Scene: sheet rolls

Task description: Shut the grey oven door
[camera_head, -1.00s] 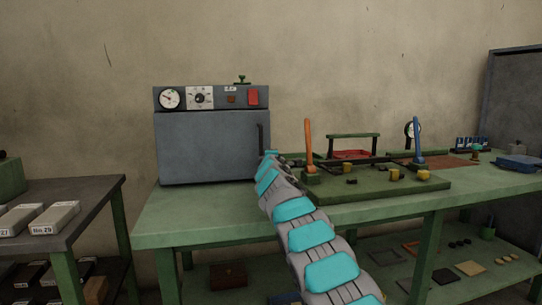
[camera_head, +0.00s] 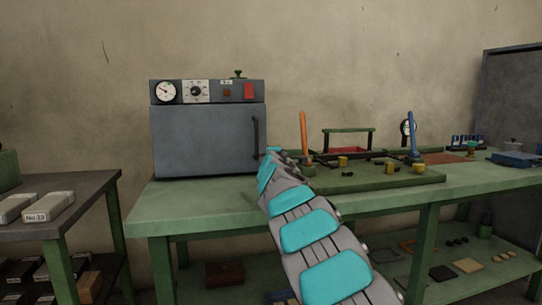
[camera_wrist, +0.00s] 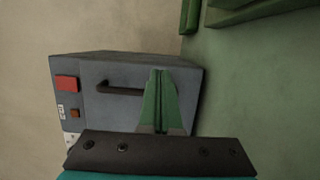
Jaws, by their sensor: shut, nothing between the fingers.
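The grey oven (camera_head: 208,91) stands on the green bench against the wall. Its grey door (camera_head: 205,140) looks flush with the front, or nearly so; I cannot tell whether a small gap is left. The dark handle (camera_head: 256,138) is upright at the door's right side. In the wrist view the oven lies sideways, with the door (camera_wrist: 115,110) and handle (camera_wrist: 120,88) in front of me. My gripper (camera_wrist: 160,72) has its green fingers shut and empty, in front of the door beside the handle. Whether they touch it is unclear. In the head view the fingers are hidden by my arm.
The green bench (camera_head: 180,208) carries a green tray (camera_head: 375,182) right of the oven, with an orange lever (camera_head: 303,132), a blue lever (camera_head: 411,130) and small yellow parts. A dark table (camera_head: 70,190) with boxes stands at left. Bench space before the oven is clear.

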